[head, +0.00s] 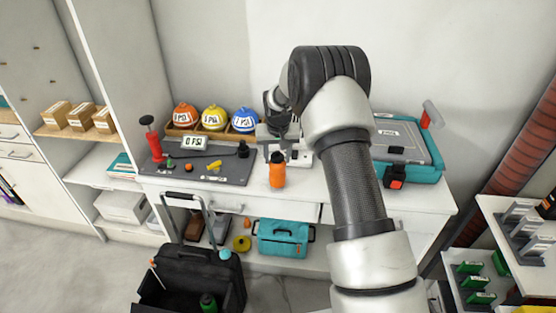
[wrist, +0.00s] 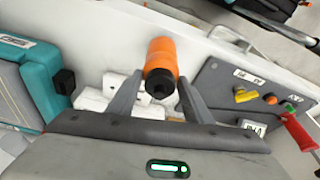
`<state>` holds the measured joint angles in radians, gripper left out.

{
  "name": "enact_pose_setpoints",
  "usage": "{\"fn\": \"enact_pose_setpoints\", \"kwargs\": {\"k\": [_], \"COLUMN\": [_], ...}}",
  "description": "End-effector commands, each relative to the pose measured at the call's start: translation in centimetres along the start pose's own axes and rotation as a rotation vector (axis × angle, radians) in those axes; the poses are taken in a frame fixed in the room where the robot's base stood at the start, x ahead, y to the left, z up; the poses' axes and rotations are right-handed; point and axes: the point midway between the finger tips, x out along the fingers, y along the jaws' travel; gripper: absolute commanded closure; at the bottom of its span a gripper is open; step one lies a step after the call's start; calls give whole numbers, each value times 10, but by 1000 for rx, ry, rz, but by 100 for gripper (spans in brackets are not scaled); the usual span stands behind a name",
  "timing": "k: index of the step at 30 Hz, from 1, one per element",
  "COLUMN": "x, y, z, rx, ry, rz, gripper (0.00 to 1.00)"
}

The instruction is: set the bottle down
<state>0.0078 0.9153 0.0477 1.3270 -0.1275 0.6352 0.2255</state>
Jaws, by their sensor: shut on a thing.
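An orange bottle (head: 277,172) with a black cap is upright in the head view, in front of the white wall and over the front part of the white counter (head: 318,190). I cannot tell whether its base touches the counter. My gripper (head: 277,147) is shut on the bottle near its top. In the wrist view the bottle (wrist: 162,54) shows cap towards the camera, between the two grey fingers of my gripper (wrist: 160,82).
Left of the bottle lies a dark grey board (head: 225,168) with small parts and a red-handled pump (head: 151,138). A wooden tray of colored balls stands behind it. A teal case (head: 420,160) is at right. An open black toolbox (head: 190,275) stands on the floor in front.

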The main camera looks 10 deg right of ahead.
Motion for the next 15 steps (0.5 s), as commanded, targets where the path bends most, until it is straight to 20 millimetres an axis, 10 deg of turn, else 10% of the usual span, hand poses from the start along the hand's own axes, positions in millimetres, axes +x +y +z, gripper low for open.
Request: {"fn": "enact_pose_setpoints", "kwargs": {"k": [14, 15], "x": [18, 17], "y": [0, 0], "z": [4, 5], "rx": [0, 0], "ry": [2, 1], "rz": [0, 0], "gripper": [99, 50]}}
